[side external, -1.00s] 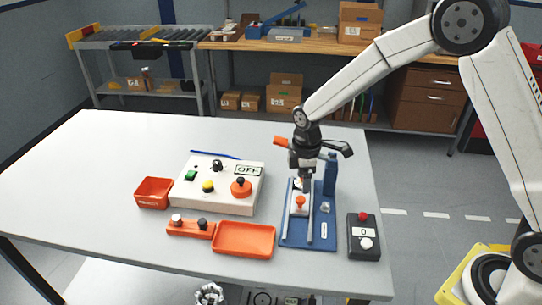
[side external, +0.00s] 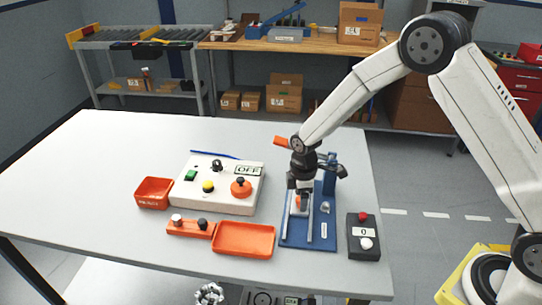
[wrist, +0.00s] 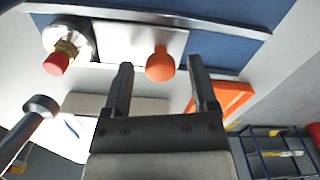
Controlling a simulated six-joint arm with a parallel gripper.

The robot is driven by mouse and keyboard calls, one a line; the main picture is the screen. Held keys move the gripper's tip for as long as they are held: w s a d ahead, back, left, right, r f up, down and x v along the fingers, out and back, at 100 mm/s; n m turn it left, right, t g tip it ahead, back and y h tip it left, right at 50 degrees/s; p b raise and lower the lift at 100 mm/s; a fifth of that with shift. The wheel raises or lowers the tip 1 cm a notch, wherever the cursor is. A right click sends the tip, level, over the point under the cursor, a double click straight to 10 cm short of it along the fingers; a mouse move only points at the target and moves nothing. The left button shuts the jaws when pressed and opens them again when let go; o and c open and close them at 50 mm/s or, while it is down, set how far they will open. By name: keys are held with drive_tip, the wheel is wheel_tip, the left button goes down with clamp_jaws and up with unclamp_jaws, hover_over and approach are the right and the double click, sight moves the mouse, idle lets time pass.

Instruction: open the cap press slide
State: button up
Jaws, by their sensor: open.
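The cap press is a blue base (side external: 295,241) with two pale rails at the right of the table. Its slide is a whitish plate (wrist: 118,40) with a round orange knob (wrist: 160,65). In the side view the knob is mostly hidden behind my gripper (side external: 303,203). My gripper is open and points down over the slide. In the wrist view the knob shows between the two fingers of my gripper (wrist: 160,76), with a gap on each side. A red-tipped brass part (wrist: 60,56) sits in a round metal seat beside the plate.
A blue post (side external: 330,176) rises from the press behind my gripper. A black button box (side external: 363,246) stands to the right. An orange tray (side external: 244,240) and a white control panel (side external: 218,200) lie to the left. The table's left half is clear.

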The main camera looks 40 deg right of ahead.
drive_tip(key=shift+f, duration=0.65)
clamp_jaws()
idle(1.1)
